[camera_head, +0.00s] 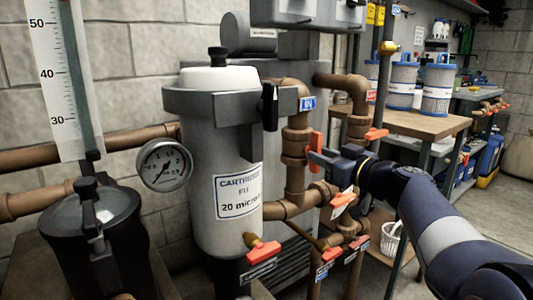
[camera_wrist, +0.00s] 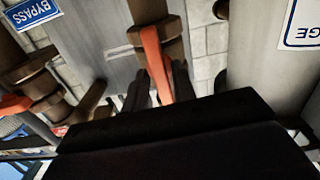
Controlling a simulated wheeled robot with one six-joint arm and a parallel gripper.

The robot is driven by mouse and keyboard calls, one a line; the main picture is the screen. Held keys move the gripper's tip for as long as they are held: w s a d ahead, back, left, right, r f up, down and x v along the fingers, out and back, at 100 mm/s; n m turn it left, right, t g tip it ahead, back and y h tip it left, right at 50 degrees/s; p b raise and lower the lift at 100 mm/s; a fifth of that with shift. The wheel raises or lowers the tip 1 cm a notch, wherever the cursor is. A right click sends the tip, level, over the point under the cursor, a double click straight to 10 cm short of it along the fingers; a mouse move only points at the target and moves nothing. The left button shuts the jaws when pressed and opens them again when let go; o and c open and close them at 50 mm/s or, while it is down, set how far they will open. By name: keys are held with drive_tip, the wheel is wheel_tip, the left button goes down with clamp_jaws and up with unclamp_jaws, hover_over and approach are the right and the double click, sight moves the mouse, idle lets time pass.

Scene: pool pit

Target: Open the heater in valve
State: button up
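An upright orange valve handle (camera_head: 316,143) sits on the brown pipework right of the grey cartridge filter, below a small blue tag (camera_head: 308,103). No readable label marks it as the heater in valve. My gripper (camera_head: 322,160) reaches in from the right at this handle. In the wrist view the orange handle (camera_wrist: 157,62) lies between the two dark fingers of my gripper (camera_wrist: 162,88). A small gap shows on the handle's left; contact on its right cannot be told. The fingers look apart, not clamped. The handle's lower end is partly hidden.
The cartridge filter (camera_head: 215,190) and a gauge (camera_head: 165,165) are left. A BYPASS tag (camera_wrist: 33,10) shows upside down. A wooden bench (camera_head: 420,122) with blue-capped cartridges stands behind, right.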

drive_tip(key=shift+o, duration=1.4)
drive_tip(key=v, duration=0.7)
idle(0.6)
